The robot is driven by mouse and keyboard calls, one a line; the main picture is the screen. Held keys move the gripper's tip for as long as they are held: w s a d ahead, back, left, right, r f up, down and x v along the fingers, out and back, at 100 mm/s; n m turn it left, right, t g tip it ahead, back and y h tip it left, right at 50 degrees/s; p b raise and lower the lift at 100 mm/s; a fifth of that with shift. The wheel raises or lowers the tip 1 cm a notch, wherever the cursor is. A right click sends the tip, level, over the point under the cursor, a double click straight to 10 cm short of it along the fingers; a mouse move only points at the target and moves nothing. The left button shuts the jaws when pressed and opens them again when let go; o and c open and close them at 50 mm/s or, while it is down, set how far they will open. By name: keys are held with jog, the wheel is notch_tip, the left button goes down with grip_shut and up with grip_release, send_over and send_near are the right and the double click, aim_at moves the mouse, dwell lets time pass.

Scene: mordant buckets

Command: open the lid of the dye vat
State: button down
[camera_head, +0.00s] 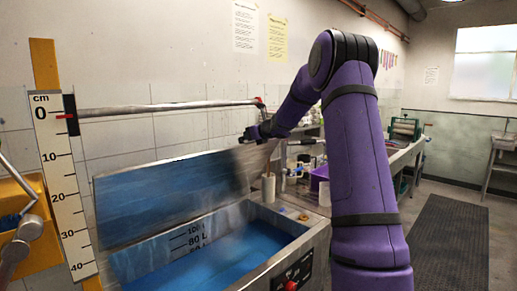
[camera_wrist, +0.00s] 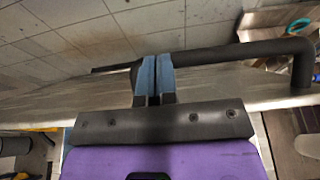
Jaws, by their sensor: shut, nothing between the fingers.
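The dye vat (camera_head: 313,243) is a steel tank at the lower left of the head view, with blue liquid (camera_head: 215,252) and a litre scale inside. Its lid (camera_head: 165,192) stands raised along the back of the vat, its blue-stained inner face showing. My gripper (camera_head: 252,134) is at the top right of the raised lid. In the wrist view my gripper's blue fingers (camera_wrist: 157,62) are together with nothing between them. The dark bar handle (camera_wrist: 225,54) runs across close to the fingers; I cannot tell whether they touch it.
A centimetre ruler post (camera_head: 62,165) and a yellow bin (camera_head: 30,245) stand left of the vat. A metal pipe (camera_head: 165,108) runs along the tiled wall. A bench with a purple container (camera_head: 319,178) is behind my arm. A dark floor mat (camera_head: 445,245) lies clear at right.

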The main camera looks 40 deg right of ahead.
jog(key=shift+w+a+r, duration=0.1)
jog(key=shift+w+r, duration=0.2)
jog(key=shift+w, duration=0.25)
jog(key=shift+w+r, duration=0.3)
jog(key=shift+w, duration=0.25)
